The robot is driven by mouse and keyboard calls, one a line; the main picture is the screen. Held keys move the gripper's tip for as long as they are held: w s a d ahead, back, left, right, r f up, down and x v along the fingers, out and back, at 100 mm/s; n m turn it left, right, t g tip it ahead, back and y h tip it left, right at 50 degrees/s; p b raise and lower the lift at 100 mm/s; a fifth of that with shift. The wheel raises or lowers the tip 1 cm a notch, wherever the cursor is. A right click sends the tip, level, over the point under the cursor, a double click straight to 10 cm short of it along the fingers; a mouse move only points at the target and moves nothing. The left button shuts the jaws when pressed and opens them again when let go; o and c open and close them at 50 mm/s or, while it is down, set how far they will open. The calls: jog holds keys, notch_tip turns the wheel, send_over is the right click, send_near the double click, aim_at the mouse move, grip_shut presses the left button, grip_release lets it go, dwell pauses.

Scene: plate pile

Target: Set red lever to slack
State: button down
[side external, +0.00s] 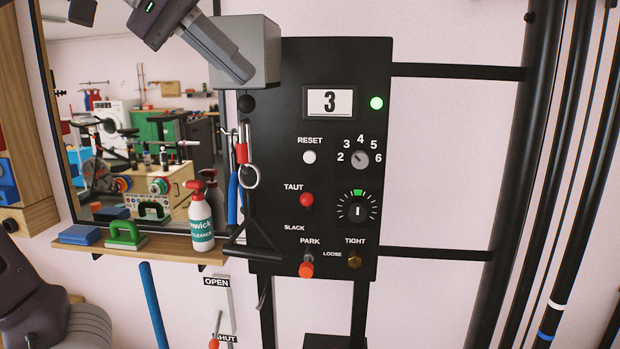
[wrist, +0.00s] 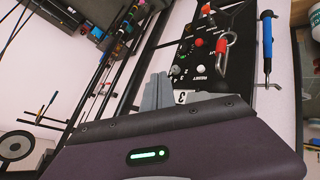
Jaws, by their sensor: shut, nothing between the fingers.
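The red lever (side external: 306,200) is on the black panel (side external: 290,130), beside and just below the TAUT label and above the SLACK label. In the wrist view a small red knob (wrist: 199,42) on the tilted panel looks like the same lever. My gripper (side external: 240,74) is at the upper left of the side view, up and left of the lever and apart from it, in front of a grey box. In the wrist view its grey fingers (wrist: 158,88) are together and empty, partly covering the panel's display end.
An orange PARK lever (side external: 306,268) and brass knob (side external: 354,260) sit below. A shelf (side external: 150,246) holds a spray bottle (side external: 201,220). Black pipes stand right.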

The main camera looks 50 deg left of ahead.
jog(key=w+r+y, duration=0.2)
jog(key=w+r, duration=0.3)
jog(key=w, duration=0.1)
jog(key=n+g+y, duration=0.3)
jog(key=g+y, duration=0.1)
jog(key=g, duration=0.3)
send_over(310, 194)
jog(key=d, duration=0.2)
notch_tip(310, 194, down, 16)
jog(key=shift+s+d, duration=0.2)
jog(key=shift+s, duration=0.25)
jog(key=x, duration=1)
jog(key=shift+s+d+f, duration=0.1)
jog(key=shift+d, duration=0.05)
jog(key=shift+s+d, duration=0.1)
